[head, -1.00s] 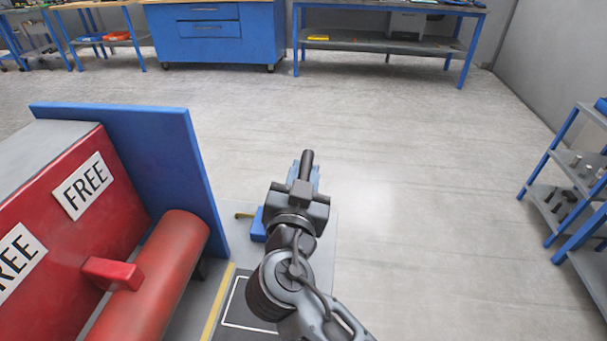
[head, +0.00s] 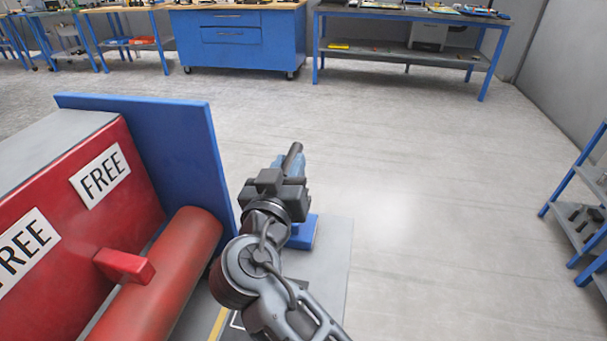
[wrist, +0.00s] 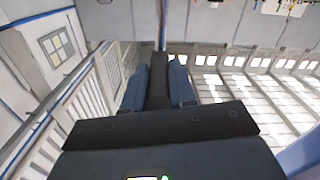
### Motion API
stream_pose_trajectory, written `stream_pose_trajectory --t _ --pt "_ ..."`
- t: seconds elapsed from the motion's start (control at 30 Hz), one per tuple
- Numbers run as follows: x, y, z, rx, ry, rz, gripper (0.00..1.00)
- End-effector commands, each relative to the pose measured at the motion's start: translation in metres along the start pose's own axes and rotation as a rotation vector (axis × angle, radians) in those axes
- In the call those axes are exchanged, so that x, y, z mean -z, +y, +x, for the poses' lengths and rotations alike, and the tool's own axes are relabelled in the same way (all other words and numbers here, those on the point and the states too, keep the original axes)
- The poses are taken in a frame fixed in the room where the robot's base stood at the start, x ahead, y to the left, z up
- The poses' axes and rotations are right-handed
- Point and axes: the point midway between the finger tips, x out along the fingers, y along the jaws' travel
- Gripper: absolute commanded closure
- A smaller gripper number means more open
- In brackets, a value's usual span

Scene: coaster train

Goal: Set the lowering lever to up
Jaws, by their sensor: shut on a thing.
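The lowering lever shows as a dark round grip (head: 293,154) standing up out of my gripper (head: 287,166) in the head view. My gripper is shut on it. In the wrist view the dark grip (wrist: 159,80) lies between two blue fingers. A blue base (head: 305,233) shows just right of my wrist, on a light grey plate. The lever's lower shaft and pivot are hidden behind my gripper, so its exact tilt is hard to tell.
A red machine (head: 60,215) with "FREE" signs, a red cylinder (head: 180,265) and a blue upright panel (head: 180,150) stand close on the left. A blue shelf rack (head: 580,200) is at the right edge. Workbenches line the back. The floor between is clear.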

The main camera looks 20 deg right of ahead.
Motion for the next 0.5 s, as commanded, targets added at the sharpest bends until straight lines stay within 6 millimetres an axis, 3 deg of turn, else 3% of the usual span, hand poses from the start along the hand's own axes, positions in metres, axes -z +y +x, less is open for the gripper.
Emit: stream_pose_trajectory --t 0.2,0.5 --pt "0.000 -0.014 -0.001 0.002 0.001 0.009 1.00" --pt "0.002 -0.019 -0.001 0.003 0.000 0.009 1.00"
